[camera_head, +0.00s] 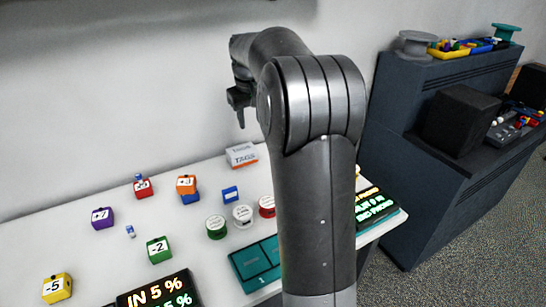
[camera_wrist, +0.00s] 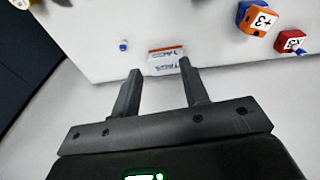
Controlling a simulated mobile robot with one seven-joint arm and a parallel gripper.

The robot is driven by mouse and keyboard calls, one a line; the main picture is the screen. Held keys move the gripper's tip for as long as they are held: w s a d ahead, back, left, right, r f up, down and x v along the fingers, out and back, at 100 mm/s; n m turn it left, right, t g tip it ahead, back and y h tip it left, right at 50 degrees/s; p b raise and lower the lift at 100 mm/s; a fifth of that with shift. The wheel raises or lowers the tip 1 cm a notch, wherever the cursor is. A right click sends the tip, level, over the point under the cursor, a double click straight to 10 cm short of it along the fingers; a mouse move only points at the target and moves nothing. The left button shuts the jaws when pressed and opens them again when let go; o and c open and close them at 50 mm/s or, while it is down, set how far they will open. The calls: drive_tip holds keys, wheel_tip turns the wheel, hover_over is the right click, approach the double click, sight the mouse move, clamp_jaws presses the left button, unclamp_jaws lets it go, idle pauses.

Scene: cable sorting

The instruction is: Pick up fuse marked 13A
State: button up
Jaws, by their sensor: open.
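A small white and blue cylinder (camera_head: 130,231), possibly a fuse, stands on the table between the purple and green cubes. Another small blue and white piece (camera_head: 139,177) sits on top of the red cube. In the wrist view a small blue-ended piece (camera_wrist: 123,45) lies beside the TAGS box. No 13A marking is legible on any of them. My gripper (camera_head: 240,108) hangs above the back of the table, near the wall. In the wrist view its two fingers (camera_wrist: 160,82) are apart with nothing held between them.
The TAGS box (camera_head: 241,154) stands at the table's back. Numbered cubes, purple (camera_head: 103,217), green (camera_head: 159,250), yellow (camera_head: 57,288) and orange (camera_head: 186,184), are spread on the left. Round containers (camera_head: 243,215) and a teal tray (camera_head: 254,266) are nearer the middle. My arm hides part of the table.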

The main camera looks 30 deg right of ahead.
drive_tip(key=shift+g+y, duration=0.4)
drive_tip(key=shift+g, duration=0.4)
drive_tip(key=w+d+f, duration=0.3)
drive_tip(key=d+f, duration=0.2)
drive_tip(key=w+d+f, duration=0.3)
drive_tip(key=d+f, duration=0.2)
drive_tip(key=w+d+f, duration=0.3)
drive_tip(key=d+f, duration=0.2)
drive_tip(key=shift+w, duration=0.15)
drive_tip(key=f, duration=1)
drive_tip(key=shift+s+a+f, duration=0.15)
drive_tip(key=shift+s+f, duration=0.05)
drive_tip(key=shift+f, duration=0.15)
drive_tip(key=shift+c, duration=0.3)
clamp_jaws()
